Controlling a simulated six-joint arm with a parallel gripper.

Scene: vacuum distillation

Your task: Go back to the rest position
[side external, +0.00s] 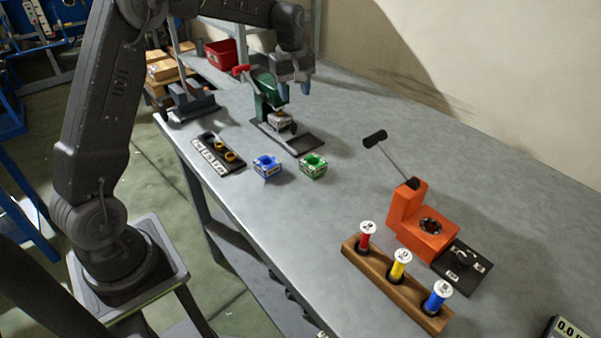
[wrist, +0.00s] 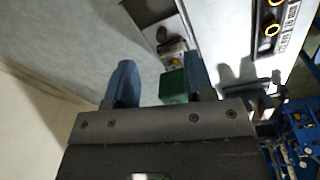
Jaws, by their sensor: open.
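My gripper (side external: 293,90) is open and empty. It hangs above the far part of the grey table, close to the green hand press (side external: 266,88) with its red handle. In the wrist view my gripper's two blue-grey fingers (wrist: 160,78) stand apart. A green part of the press (wrist: 174,86) shows between them, farther off. A small metal-coloured block (side external: 281,121) sits on the press's dark base plate. Whether the gripper touches the press cannot be told, but nothing is held between the fingers.
A blue block (side external: 267,166), a green block (side external: 313,166) and a black tray with gold rings (side external: 222,153) lie nearer. An orange lever device (side external: 408,210) and a wooden rack (side external: 385,281) with coloured cylinders stand right. A grey vice (side external: 190,101) is left.

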